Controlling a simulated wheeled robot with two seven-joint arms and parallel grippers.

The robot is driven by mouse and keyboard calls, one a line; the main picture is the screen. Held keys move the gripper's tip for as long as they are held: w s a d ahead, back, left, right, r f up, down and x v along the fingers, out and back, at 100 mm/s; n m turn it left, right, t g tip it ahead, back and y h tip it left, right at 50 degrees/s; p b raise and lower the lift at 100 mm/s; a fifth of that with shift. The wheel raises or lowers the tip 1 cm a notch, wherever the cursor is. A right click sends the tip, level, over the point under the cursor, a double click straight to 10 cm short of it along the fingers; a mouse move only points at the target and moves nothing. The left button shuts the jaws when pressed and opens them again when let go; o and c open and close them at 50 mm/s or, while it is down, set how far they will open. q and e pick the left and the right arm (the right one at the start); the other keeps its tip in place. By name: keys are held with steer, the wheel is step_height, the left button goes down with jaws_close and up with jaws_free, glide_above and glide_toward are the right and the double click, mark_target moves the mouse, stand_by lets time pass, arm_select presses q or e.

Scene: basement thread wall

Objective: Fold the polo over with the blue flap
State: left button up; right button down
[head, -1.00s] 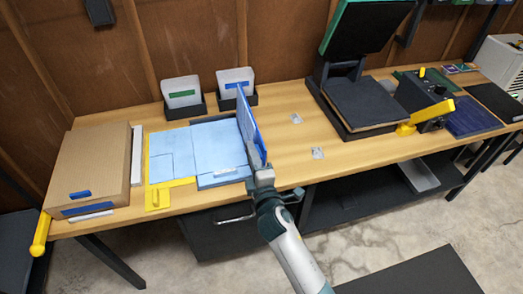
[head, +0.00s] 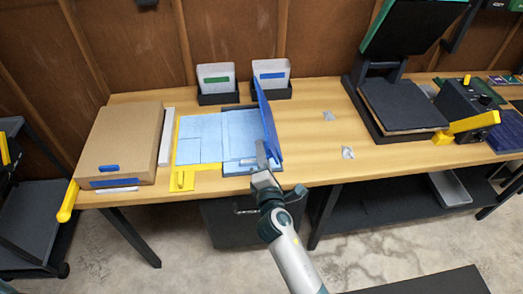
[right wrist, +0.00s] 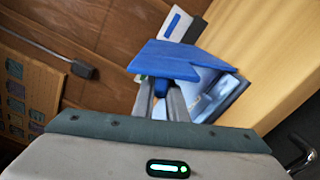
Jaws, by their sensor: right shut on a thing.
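The light blue polo (head: 200,140) lies flat on the folding board, which has a yellow flap (head: 182,180) at the left. The blue flap (head: 269,125) stands raised, nearly upright, at the board's right side. My right gripper (head: 262,155) is at the flap's near end. In the right wrist view the gripper (right wrist: 166,100) is shut on a blue tab (right wrist: 163,86) under the blue flap (right wrist: 180,58). The flap hides part of the polo there. My left gripper is not in view.
A cardboard box (head: 122,140) stands left of the board. Two card holders, one with a green label (head: 216,78) and one with blue (head: 271,76), stand behind. A heat press (head: 400,105) stands at the right. The table between board and press is mostly clear.

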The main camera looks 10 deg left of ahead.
steer(key=shift+r, duration=0.15)
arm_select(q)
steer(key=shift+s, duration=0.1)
arm_select(e)
steer(key=c, duration=1.8)
jaws_free()
steer(key=shift+o, duration=0.2)
steer(key=shift+s, duration=0.1)
